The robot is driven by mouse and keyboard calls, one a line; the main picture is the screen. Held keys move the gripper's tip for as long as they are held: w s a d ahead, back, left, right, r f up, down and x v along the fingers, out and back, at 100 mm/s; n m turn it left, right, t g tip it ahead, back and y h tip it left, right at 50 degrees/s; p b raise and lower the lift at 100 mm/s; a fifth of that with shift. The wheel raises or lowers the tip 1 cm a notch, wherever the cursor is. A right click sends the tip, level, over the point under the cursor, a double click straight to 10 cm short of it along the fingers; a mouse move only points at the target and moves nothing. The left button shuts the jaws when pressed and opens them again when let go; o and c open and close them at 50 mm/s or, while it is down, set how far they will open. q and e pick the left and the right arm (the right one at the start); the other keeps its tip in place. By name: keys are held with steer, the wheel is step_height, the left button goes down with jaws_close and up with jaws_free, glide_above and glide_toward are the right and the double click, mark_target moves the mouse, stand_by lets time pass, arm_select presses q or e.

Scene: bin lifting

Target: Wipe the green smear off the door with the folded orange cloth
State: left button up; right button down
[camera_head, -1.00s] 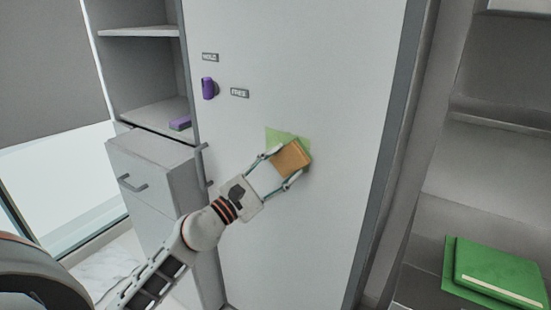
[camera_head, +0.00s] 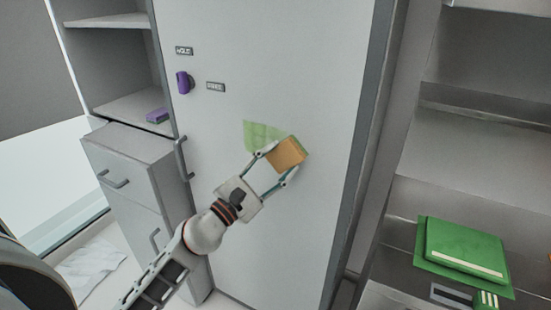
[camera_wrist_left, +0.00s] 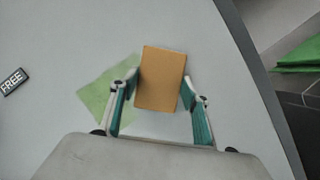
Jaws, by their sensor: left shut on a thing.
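The folded orange cloth (camera_head: 288,154) is held between the fingers of my left gripper (camera_head: 277,168), at the white door (camera_head: 270,60). The pale green smear (camera_head: 258,134) shows on the door to the upper left of the cloth. The cloth covers its right end, so that part is hidden. In the left wrist view the cloth (camera_wrist_left: 161,78) stands between the two teal fingers, and the smear (camera_wrist_left: 98,98) lies to its left. The cloth is against or very near the door; I cannot tell if it touches. My right gripper is not in view.
A purple knob (camera_head: 183,82) and a door handle (camera_head: 183,158) sit on the door's left side. Green folders (camera_head: 465,246) lie on a shelf at right.

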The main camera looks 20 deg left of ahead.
mark_target(270, 155)
arm_select(q)
steer(key=shift+w+a+b, duration=0.15)
steer(key=shift+a+b, duration=0.65)
steer(key=shift+a, duration=0.95)
steer(key=a+b, duration=0.1)
steer(key=a, duration=0.1)
steer(key=a+b, duration=0.1)
steer(key=shift+w+a, duration=0.2)
steer(key=shift+a, duration=0.15)
